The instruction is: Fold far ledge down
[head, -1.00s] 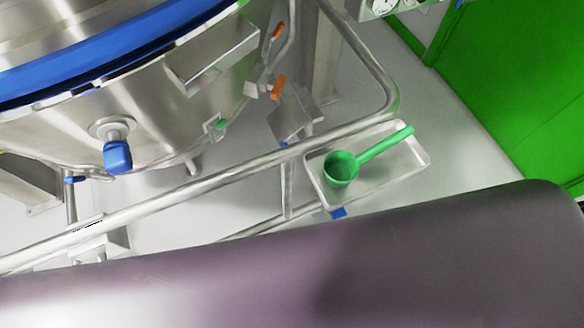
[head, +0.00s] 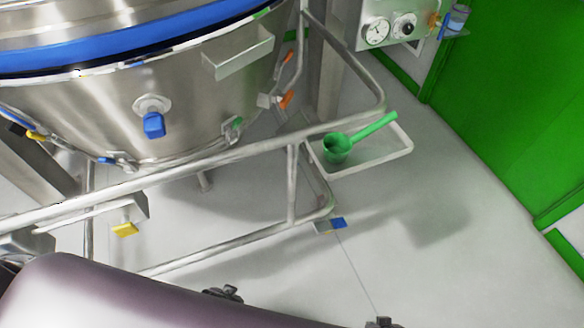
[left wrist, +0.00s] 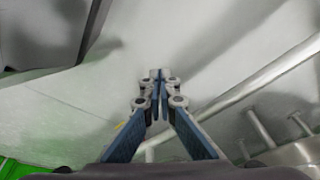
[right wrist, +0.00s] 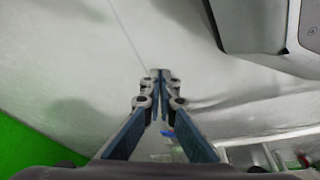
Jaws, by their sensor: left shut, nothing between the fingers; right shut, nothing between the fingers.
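A pale shelf-like tray (head: 385,163) sticks out level from the steel rail, on its far right side; it looks like the far ledge. A green scoop (head: 337,152) lies in it, handle over the rim. A blue tab (head: 338,222) sits on a small bracket at the lower rail, below the tray; it also shows in the right wrist view (right wrist: 166,132). My left gripper (left wrist: 156,75) is shut and empty over bare floor. My right gripper (right wrist: 158,75) is shut and empty, apart from the tray. Their fingertips cannot be made out in the head view.
A large steel vessel (head: 200,85) with a blue band stands behind the rail (head: 215,158). A yellow tab (head: 125,230) sits under a bracket at left. A gauge panel (head: 390,28) and green wall (head: 510,110) are at right. Floor (head: 430,225) right of the rail is clear.

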